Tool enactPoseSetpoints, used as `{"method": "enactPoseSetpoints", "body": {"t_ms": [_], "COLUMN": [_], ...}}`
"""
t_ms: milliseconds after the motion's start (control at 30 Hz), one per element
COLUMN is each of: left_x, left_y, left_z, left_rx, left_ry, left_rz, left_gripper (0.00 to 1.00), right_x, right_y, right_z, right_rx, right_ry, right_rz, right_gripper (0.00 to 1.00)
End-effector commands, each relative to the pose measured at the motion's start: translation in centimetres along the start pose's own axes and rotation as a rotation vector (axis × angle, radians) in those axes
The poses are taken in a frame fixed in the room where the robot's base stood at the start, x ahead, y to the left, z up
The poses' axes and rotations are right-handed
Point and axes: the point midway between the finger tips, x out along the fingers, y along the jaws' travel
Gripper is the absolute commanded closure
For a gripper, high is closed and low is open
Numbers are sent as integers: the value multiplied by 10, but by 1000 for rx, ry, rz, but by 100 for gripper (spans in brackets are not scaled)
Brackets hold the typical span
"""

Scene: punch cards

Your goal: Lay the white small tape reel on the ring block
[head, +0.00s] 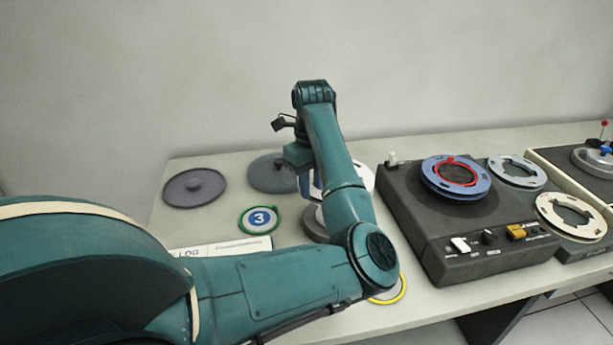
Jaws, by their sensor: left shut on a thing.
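My left arm comes in from the left and bends down over the table. My left gripper (307,184) points down near the back middle, mostly hidden behind my own forearm. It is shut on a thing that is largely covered. A white rounded edge, apparently of the white small tape reel (366,176), shows just right of the forearm; I cannot see clearly how the fingers meet it. A dark grey round base (314,224) shows below the gripper, partly covered by my arm; I cannot tell whether it is the ring block. My right gripper is not in view.
Grey discs (194,187) lie at the back left. A green-rimmed disc marked 3 (260,219) and a log sheet (228,247) are in front. A tape deck (470,230) with a blue reel (429,181) stands right. A yellow ring (402,290) lies near the front edge.

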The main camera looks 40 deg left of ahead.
Motion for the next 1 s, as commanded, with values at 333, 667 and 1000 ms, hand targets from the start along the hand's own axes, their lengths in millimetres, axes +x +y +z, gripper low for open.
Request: {"method": "enactPoseSetpoints", "body": {"t_ms": [333, 667, 1000], "left_x": [29, 48, 48], "left_y": [0, 0, 0], "left_z": [1, 1, 0], "left_rx": [-2, -2, -2], "left_ry": [-1, -2, -1], "left_rz": [0, -2, -3], "left_gripper": [100, 100, 100], "right_x": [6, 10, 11], "right_y": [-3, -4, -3], "right_z": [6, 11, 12], "right_rx": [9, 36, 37], "right_ry": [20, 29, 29], "right_rz": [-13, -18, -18], "right_gripper": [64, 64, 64]}}
